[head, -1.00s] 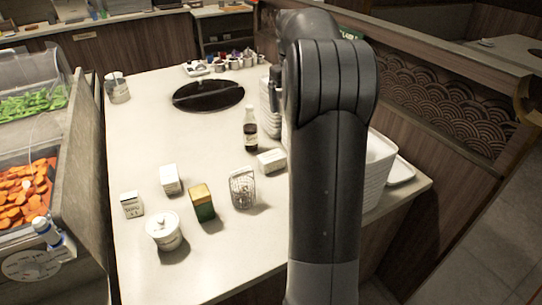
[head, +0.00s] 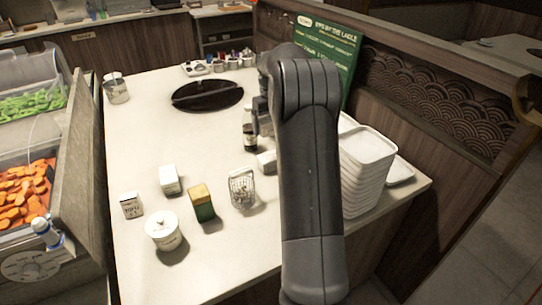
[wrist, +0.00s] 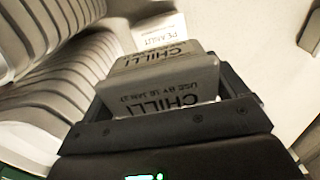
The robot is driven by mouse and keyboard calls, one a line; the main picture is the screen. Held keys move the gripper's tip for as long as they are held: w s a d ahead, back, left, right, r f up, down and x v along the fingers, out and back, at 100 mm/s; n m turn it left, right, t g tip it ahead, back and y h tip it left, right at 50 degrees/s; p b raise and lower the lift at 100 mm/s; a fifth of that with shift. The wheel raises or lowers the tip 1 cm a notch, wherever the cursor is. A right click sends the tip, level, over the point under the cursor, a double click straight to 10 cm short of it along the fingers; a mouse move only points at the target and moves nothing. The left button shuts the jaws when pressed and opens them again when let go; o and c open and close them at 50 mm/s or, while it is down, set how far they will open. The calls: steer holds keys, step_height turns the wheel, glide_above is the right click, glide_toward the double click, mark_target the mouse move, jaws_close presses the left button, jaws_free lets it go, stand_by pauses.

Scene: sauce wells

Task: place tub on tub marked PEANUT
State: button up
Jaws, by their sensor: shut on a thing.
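My gripper (wrist: 172,98) is shut on a pale tub (wrist: 165,78) lettered CHILLI, with a use-by date on its side. The tub marked PEANUT (wrist: 160,32) shows just beyond the held tub in the wrist view and is partly covered by it. I cannot tell the gap between them. In the head view a white tub (head: 267,162), likely the PEANUT one, stands behind the wire basket, partly hidden by my arm. My gripper (head: 264,112) is near the dark sauce bottle there; its fingertips and the held tub are hidden.
A stack of white trays (head: 366,165) stands right of my arm and fills the left of the wrist view (wrist: 50,75).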

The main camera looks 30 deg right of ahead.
mark_target(271, 155)
step_height(271, 155, down, 10)
steer(key=shift+f, duration=0.25)
stand_by(0.4)
steer(key=o, duration=0.9)
steer(key=shift+f, duration=0.15)
